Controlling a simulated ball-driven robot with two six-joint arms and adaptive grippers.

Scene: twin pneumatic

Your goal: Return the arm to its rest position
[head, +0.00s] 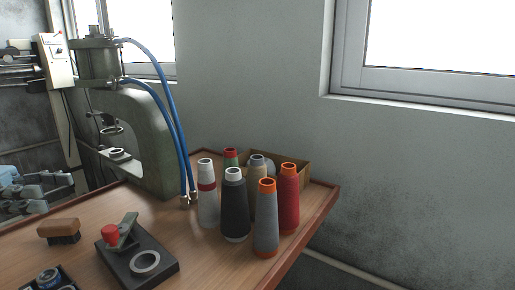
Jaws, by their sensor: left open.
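My right gripper is not in view.
A green press (145,130) with blue hoses (172,110) stands on the wooden table (205,262). Several thread cones (235,205) stand right of it by a box (305,174). A brush (59,231) and a dark block with a ring (140,272) lie in front.

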